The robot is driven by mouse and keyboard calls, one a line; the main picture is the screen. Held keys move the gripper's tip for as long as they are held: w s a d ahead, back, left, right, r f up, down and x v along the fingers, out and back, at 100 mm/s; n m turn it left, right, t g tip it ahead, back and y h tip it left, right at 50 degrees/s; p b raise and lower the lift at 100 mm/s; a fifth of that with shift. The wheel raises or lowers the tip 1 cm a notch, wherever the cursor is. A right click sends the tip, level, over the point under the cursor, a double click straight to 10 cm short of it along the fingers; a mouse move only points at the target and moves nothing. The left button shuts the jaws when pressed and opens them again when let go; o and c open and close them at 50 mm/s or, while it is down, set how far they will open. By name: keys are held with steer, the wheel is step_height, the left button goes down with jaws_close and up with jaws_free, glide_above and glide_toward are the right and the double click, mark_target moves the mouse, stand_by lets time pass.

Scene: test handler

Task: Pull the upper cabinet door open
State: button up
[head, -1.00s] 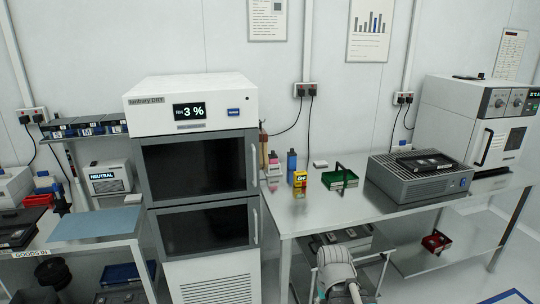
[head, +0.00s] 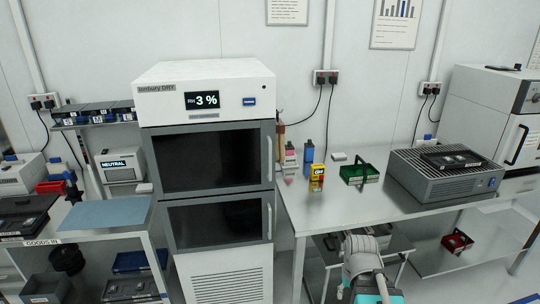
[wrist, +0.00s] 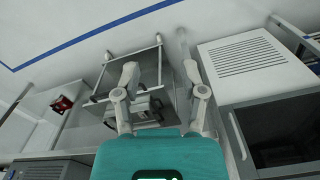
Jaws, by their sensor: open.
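The dry cabinet (head: 205,82) stands left of centre in the head view. Its upper door (head: 205,158), grey-framed with a dark window, is shut. Its upright handle (head: 270,157) is on the right edge. The lower door (head: 218,222) below is shut too, with its own handle (head: 269,221). My gripper (wrist: 160,70) is open and empty in the wrist view, both fingers apart. The cabinet's vented panel (wrist: 248,58) and a dark-windowed door (wrist: 280,132) lie to its right there, upside down. In the head view, my arm is low, right of the cabinet, its fingertips out of sight.
A left bench (head: 100,217) and shelf flank the other side. The wheeled cart (wrist: 128,55) lies close to my gripper.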

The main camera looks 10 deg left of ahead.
steer(key=w+a+r+n+t+y+p, duration=0.1)
steer(key=w+a+r+n+t+y, duration=0.3)
steer(key=w+a, duration=0.4)
steer(key=w+a+r+n+t+y+p, duration=0.1)
steer(key=w+a+r+n+t+y, duration=0.3)
steer(key=w+a, duration=0.4)
steer(key=w+a+r+m+t+p, duration=0.1)
steer(key=w+a+r+t, duration=0.1)
steer(key=w+r+t, duration=0.2)
steer(key=w+a+r+m+t+p, duration=0.1)
steer(key=w+a+r+t, duration=0.1)
steer(key=w+r, duration=0.7)
steer(key=shift+a+r+t, duration=0.35)
steer(key=shift+r+t, duration=0.45)
steer(key=shift+t, duration=0.1)
steer(key=shift+m, duration=0.3)
steer(key=shift+w, duration=0.2)
steer(key=x, duration=1.3)
steer(key=shift+w+a, duration=0.2)
steer(key=shift+a, duration=0.05)
steer(key=shift+r, duration=0.1)
steer(key=shift+c, duration=0.3)
